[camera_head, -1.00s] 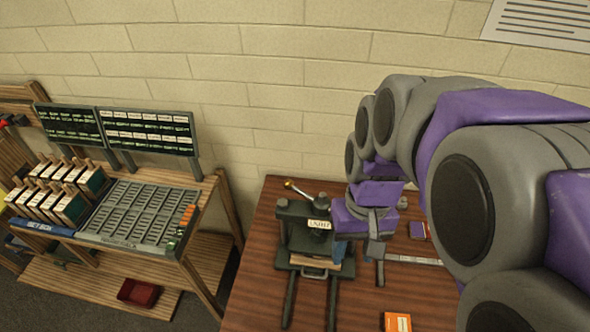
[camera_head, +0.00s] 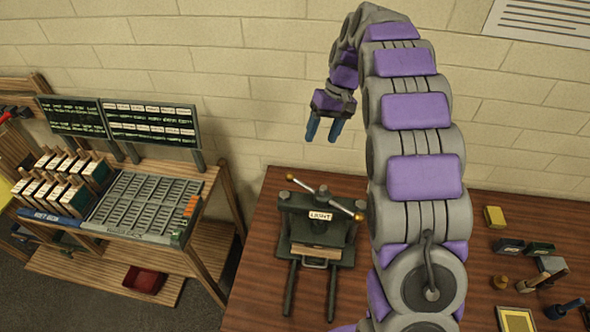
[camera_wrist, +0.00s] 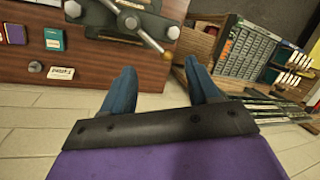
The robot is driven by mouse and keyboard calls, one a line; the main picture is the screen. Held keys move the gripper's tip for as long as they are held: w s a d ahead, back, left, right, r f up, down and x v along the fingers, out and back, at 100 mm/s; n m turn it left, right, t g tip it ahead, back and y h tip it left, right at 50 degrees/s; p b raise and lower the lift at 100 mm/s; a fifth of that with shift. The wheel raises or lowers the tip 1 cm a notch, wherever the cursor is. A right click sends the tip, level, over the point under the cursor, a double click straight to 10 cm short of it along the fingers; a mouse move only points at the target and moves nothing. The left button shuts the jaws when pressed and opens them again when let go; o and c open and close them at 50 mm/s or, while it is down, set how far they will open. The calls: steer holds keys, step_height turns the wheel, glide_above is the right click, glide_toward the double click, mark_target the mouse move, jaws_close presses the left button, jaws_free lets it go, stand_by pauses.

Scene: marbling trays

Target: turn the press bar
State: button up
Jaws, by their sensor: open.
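The press (camera_head: 316,228) is a dark green frame with a white label, standing on the brown table. Its press bar (camera_head: 345,209) lies across the top, a metal rod with an orange-brown knob at each end. The bar also shows in the wrist view (camera_wrist: 150,40), at the top, with one knob near the right. My gripper (camera_head: 323,130) is raised above the press against the wall, with blue fingers pointing down. In the wrist view my gripper (camera_wrist: 162,85) is open and empty, its two fingers apart and clear of the bar.
The brown table (camera_head: 255,270) has a yellow block (camera_head: 495,216), small dark boxes (camera_head: 508,246) and a yellow-framed piece (camera_head: 515,320) on its right. A wooden stand with a type case (camera_head: 143,208) and dark boards (camera_head: 150,125) stands left. My arm hides the table's middle.

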steer(key=w+a+f+n+y, duration=0.1)
steer(key=w+a+f+n, duration=0.1)
steer(key=w+f, duration=0.35)
steer(key=p, duration=0.2)
glide_toward(292, 173)
steer(key=p+x, duration=0.1)
steer(key=x, duration=0.8)
steer(key=shift+w+d, duration=0.1)
steer(key=shift+d, duration=0.05)
steer(key=shift+a+f, duration=0.4)
steer(key=shift+a, duration=0.05)
steer(key=shift+d, duration=0.2)
steer(key=c, duration=0.5)
jaws_close()
